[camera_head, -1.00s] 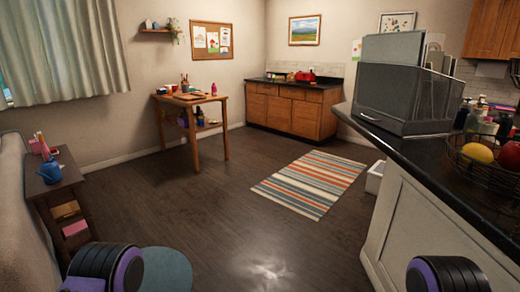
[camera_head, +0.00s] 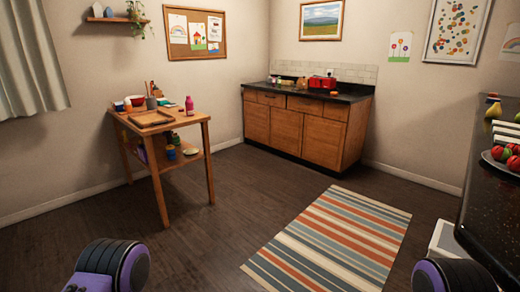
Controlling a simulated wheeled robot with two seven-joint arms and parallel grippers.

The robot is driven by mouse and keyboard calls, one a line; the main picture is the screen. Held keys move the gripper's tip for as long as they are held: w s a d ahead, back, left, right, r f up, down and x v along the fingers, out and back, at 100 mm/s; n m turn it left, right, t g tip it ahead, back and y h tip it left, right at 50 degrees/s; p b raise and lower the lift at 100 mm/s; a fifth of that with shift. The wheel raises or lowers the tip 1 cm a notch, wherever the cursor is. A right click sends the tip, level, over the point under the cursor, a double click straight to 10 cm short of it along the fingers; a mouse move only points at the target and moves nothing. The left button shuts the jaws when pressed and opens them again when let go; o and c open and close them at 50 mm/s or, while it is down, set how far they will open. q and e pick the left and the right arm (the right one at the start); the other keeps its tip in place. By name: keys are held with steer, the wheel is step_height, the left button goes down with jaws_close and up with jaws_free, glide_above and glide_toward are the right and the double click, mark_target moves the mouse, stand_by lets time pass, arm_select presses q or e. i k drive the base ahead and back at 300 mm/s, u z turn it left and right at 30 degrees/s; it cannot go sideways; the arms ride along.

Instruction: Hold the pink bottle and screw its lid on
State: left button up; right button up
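A small pink bottle (camera_head: 189,105) stands upright near the right end of a wooden table (camera_head: 194,123), across the room to the left. It is far from both my arms. A separate lid cannot be made out at this distance. Only rounded purple and black parts of my arms show at the bottom left and bottom right of the head view. Both grippers are out of view.
The table also carries a tray (camera_head: 152,118), a red bowl (camera_head: 137,100) and cups. A wooden cabinet (camera_head: 302,134) stands at the back. A dark counter (camera_head: 492,205) is close on the right. A striped rug (camera_head: 335,240) lies on open floor.

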mark_target(190, 110)
steer(key=z, duration=0.05)
steer(key=i, duration=2.75)
steer(key=u, duration=1.2)
